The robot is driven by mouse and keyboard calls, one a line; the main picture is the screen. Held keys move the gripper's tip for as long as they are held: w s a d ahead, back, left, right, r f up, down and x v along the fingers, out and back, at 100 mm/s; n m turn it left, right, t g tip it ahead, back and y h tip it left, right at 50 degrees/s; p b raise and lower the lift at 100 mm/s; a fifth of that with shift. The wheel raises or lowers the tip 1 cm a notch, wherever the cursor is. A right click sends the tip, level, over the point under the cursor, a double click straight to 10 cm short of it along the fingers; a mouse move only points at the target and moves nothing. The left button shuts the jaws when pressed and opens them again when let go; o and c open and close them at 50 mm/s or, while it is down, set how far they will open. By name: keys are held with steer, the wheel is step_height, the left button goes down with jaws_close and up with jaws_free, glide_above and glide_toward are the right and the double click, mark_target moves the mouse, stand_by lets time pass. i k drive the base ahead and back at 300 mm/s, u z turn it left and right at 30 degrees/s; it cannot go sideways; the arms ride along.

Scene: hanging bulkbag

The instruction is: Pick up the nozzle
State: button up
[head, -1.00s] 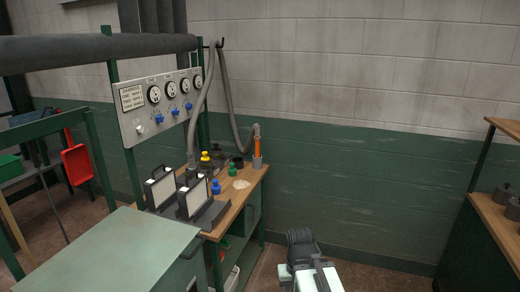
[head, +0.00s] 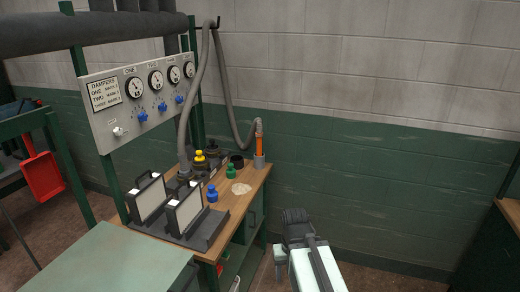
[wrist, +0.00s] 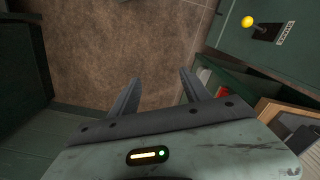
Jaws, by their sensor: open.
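The nozzle (head: 259,143) is an orange-handled piece at the end of a grey hose (head: 224,90). It stands upright in a grey holder (head: 259,161) at the far right corner of the wooden bench. My gripper (wrist: 160,75) is open and empty in the wrist view, its two fingers apart over brown floor. The nozzle does not show in the wrist view. In the head view my arm is at the bottom, right of the bench and well short of the nozzle; the fingers cannot be made out there.
A gauge board (head: 140,103) stands at left, with a green table (head: 115,262) in front. A shelf (head: 510,212) is at right. Floor between is clear.

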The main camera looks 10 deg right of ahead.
mark_target(259, 135)
steer(key=z, duration=1.35)
steer(key=i, duration=2.35)
steer(key=u, duration=4)
steer(key=i, duration=1.05)
